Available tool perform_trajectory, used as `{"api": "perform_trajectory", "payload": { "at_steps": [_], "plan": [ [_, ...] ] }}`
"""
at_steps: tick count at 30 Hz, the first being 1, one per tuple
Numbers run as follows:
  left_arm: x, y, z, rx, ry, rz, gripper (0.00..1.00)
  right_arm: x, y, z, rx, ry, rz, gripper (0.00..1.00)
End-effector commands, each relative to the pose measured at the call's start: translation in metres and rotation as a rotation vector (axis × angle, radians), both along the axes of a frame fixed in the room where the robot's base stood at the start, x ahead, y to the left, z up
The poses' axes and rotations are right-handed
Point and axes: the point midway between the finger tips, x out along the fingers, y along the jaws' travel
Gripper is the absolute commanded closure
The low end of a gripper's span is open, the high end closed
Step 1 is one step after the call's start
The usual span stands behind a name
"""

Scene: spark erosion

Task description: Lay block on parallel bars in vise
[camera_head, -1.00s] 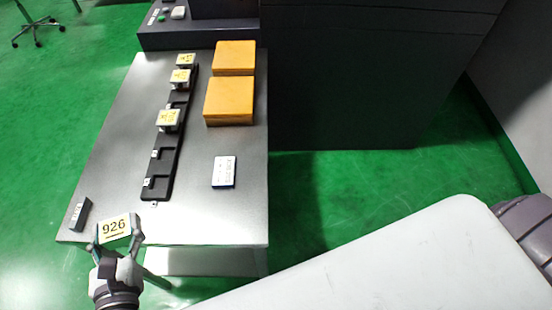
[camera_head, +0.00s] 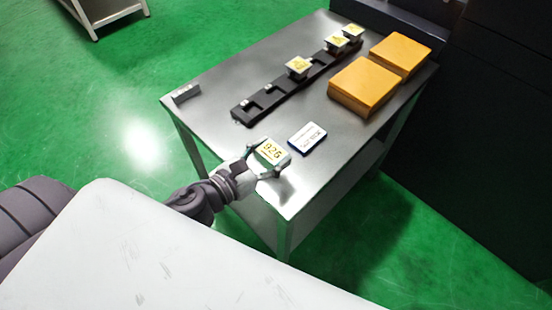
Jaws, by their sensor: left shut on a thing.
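My left gripper (camera_head: 266,159) is shut on a small block with a yellow label reading 926 (camera_head: 272,152). It holds the block above the near edge of the metal table (camera_head: 210,115). The label faces up toward the camera. My right gripper is not in view. No vise and no parallel bars can be made out in this view.
A black rack (camera_head: 270,98) on the table holds several labelled blocks (camera_head: 298,67) toward its far end, with empty slots nearer. Two orange boxes (camera_head: 362,87) stand at the right. A white-and-blue card (camera_head: 307,138) lies near the held block. A small dark sign (camera_head: 186,92) stands at the left corner.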

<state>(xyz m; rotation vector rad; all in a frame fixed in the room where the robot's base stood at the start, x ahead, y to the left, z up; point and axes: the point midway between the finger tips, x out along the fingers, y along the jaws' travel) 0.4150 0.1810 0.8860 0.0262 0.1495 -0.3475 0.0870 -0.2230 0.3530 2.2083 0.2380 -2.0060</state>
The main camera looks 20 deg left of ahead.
Motion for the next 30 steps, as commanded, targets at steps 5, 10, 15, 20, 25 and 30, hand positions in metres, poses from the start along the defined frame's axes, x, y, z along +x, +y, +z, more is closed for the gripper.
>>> {"api": "perform_trajectory", "payload": {
  "at_steps": [5,10,15,20,25,30],
  "plan": [
    [0.02,0.001,-0.011,-0.002,-0.002,0.0,0.86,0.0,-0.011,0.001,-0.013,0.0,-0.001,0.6],
    [0.022,0.001,-0.031,-0.004,0.003,0.002,0.86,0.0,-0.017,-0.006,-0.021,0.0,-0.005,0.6],
    [0.022,0.001,-0.052,-0.004,0.001,0.001,0.86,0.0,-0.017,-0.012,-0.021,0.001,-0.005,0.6],
    [0.022,0.001,-0.053,-0.001,-0.001,-0.002,0.86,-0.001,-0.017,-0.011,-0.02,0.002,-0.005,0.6],
    [0.021,0.001,-0.054,-0.001,-0.001,-0.002,0.86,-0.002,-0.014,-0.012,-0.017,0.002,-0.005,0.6],
    [0.021,0.001,-0.057,-0.002,0.002,-0.001,0.25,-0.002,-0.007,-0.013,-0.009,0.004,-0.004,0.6]
  ]
}}
